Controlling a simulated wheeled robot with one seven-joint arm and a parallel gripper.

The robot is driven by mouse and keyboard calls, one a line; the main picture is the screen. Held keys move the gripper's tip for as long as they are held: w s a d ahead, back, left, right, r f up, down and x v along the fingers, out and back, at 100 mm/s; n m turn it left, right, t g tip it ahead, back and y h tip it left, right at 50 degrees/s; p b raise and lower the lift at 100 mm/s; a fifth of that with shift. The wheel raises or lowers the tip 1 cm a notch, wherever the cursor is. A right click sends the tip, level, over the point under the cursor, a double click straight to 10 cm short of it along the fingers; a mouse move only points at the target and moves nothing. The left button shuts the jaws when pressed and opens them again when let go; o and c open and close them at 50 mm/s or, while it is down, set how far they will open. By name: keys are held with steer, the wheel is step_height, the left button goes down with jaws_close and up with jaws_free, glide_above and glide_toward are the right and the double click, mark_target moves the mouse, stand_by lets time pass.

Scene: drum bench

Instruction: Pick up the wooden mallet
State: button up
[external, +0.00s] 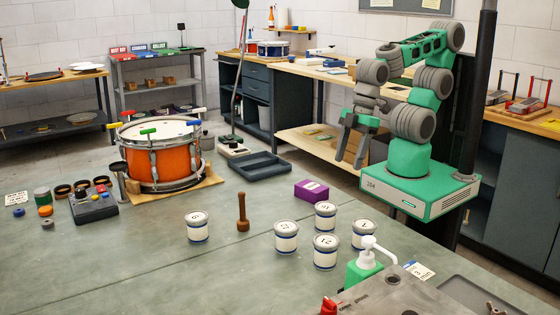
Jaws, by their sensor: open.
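The wooden mallet (242,213) is small and brown. It stands upright on the grey-green bench top, between a white tin on its left and a group of white tins on its right. My gripper (350,160) hangs from the green and grey arm at the right, fingers pointing down. It is open and empty. It is to the right of the mallet in the picture, higher up and apart from it.
White tins with blue bands (197,227) (286,236) stand near the mallet. A purple box (312,190) lies between mallet and arm. An orange drum (160,155) and dark tray (254,166) stand behind. A green pump bottle (366,265) is in front.

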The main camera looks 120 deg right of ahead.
steer(key=shift+c, duration=1.4)
steer(key=m+t+h, duration=0.2)
steer(key=t, duration=1.2)
glide_toward(241, 193)
steer(key=w, duration=0.5)
steer(key=w+d+p, duration=0.1)
steer(key=w, duration=0.1)
steer(key=w+p, duration=0.1)
steer(key=w, duration=0.2)
steer(key=shift+d+f, duration=0.25)
steer(key=shift+s, duration=0.1)
steer(key=shift+c, duration=0.4)
jaws_close()
